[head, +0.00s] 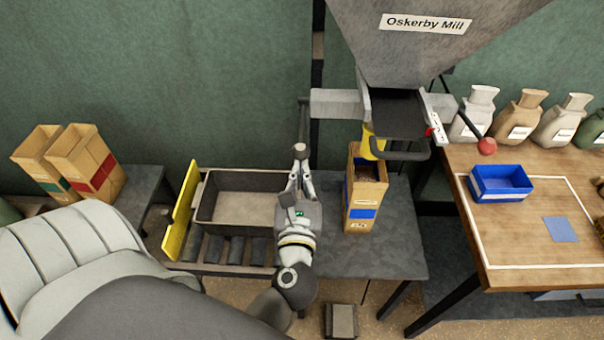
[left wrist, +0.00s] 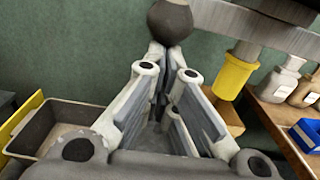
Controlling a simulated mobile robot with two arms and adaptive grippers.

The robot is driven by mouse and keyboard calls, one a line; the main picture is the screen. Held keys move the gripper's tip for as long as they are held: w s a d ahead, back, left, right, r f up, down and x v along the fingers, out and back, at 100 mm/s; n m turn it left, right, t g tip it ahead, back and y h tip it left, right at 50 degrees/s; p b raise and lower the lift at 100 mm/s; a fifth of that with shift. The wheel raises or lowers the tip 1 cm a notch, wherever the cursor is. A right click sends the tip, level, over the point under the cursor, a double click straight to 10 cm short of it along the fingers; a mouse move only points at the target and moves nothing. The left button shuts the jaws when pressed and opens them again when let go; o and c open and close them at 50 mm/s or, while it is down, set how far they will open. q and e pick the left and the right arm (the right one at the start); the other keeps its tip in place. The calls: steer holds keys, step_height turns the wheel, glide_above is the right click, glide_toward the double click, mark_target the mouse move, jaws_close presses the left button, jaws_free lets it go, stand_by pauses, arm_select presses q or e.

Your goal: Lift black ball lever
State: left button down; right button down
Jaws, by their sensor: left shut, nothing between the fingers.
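The black ball (left wrist: 170,22) of the lever shows in the left wrist view at the top, just beyond my fingertips. In the head view a dark upright part of the lever (head: 303,118) stands left of the mill, directly above my fingertips; the ball is hard to make out there. My left gripper (head: 300,152) is shut and empty, pointing away from me towards the lever. It also shows in the left wrist view (left wrist: 158,55), its fingers close under the ball. Whether they touch it I cannot tell. My right gripper is not in view.
The grey mill hopper (head: 410,60) hangs right of the lever, with a yellow spout (head: 373,142) over an open box (head: 360,200). A grey bin (head: 240,197) stands left of my gripper. A red ball lever (head: 487,146) and blue tray (head: 500,184) are at right.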

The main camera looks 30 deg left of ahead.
arm_select(q)
steer(key=shift+s+d+r+p, duration=0.1)
steer(key=shift+r+p, duration=1.35)
steer(key=shift+r, duration=0.95)
glide_toward(301, 156)
steer(key=s+d+f, duration=0.1)
steer(key=s+d, duration=0.1)
steer(key=s, duration=0.1)
steer(key=shift+w+f, duration=0.1)
steer(key=shift+f, duration=0.1)
steer(key=shift+w+a+f, duration=0.1)
steer(key=shift+a, duration=0.05)
